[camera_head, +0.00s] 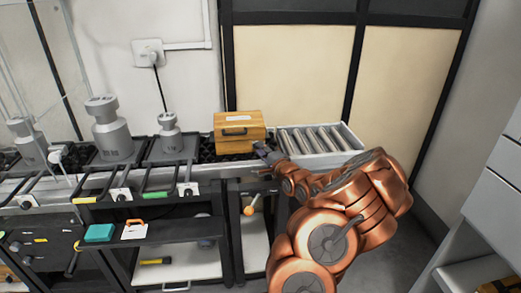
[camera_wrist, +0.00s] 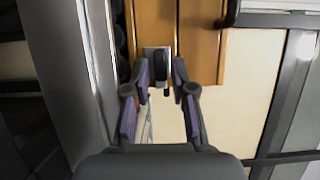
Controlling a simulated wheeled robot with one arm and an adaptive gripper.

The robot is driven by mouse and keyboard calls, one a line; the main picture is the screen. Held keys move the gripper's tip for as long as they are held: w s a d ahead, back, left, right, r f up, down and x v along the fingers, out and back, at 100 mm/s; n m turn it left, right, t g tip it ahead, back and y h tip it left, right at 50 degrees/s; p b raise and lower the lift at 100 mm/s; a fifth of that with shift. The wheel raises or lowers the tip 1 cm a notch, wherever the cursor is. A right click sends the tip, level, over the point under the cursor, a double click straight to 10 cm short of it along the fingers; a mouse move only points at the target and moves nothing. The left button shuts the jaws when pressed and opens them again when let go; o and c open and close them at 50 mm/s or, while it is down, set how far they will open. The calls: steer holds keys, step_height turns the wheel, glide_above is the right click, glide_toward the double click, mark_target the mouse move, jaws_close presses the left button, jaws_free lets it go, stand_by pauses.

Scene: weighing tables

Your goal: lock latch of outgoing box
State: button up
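The outgoing box (camera_head: 240,137) is a wooden case with a dark handle and a white label. It stands on the conveyor line left of the bare rollers. In the wrist view its wooden face (camera_wrist: 198,30) fills the top, with a dark handle at upper right. The latch (camera_wrist: 159,62) is a dark lever on a light metal plate. My gripper (camera_head: 264,150) is at the box's lower right front corner. In the wrist view my gripper (camera_wrist: 162,75) is open, one finger on each side of the latch. Whether a finger touches it I cannot tell.
A roller section (camera_head: 312,139) lies right of the box. Grey metal weights (camera_head: 110,135) stand on scales to the left. A teal block (camera_head: 99,233) and a clipboard (camera_head: 134,231) lie on the lower shelf. An orange knob (camera_head: 249,210) sits below the box. White drawers stand at far right.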

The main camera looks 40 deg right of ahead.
steer(key=shift+w, duration=0.45)
jaws_close()
